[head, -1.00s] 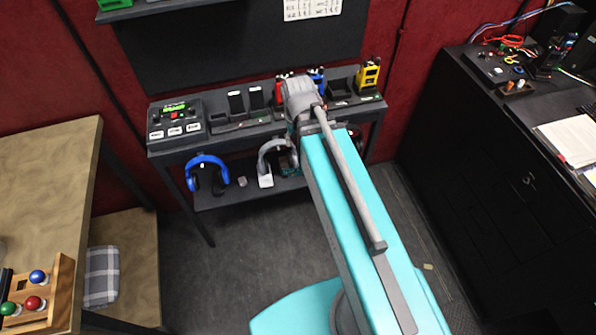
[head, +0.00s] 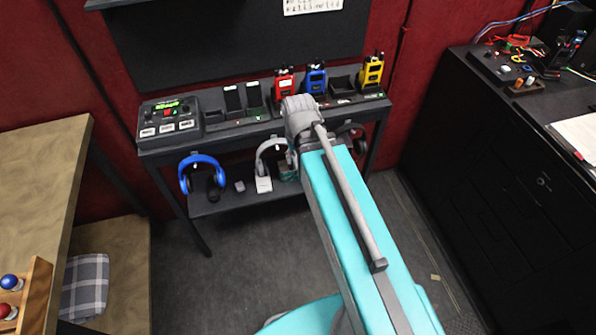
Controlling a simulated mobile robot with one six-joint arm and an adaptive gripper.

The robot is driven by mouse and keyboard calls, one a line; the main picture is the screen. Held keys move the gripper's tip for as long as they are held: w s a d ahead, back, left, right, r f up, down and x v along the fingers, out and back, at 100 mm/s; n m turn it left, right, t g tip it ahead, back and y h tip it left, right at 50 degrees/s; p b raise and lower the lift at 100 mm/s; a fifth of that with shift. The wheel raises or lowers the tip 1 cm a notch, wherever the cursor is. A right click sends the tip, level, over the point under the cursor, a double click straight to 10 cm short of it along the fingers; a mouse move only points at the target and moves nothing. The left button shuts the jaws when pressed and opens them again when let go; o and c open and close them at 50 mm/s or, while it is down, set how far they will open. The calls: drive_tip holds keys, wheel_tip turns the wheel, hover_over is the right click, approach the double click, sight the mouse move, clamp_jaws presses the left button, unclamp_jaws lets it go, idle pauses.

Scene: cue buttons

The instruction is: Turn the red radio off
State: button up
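The red radio (head: 284,84) stands upright in a charging dock on the dark shelf at the back wall, left of the blue radio (head: 316,78). Its knobs are too small to make out. My arm reaches from the lower right towards the shelf and ends in a grey wrist part just below and in front of the red radio. My gripper's fingers do not show; they are hidden or out of sight behind the wrist.
A yellow radio (head: 371,72) stands at the shelf's right end. A control box (head: 169,117) with a green display sits at the left end. Blue headphones (head: 199,172) and grey headphones (head: 271,156) hang below. A black cabinet (head: 480,140) stands right, a wooden table (head: 40,165) left.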

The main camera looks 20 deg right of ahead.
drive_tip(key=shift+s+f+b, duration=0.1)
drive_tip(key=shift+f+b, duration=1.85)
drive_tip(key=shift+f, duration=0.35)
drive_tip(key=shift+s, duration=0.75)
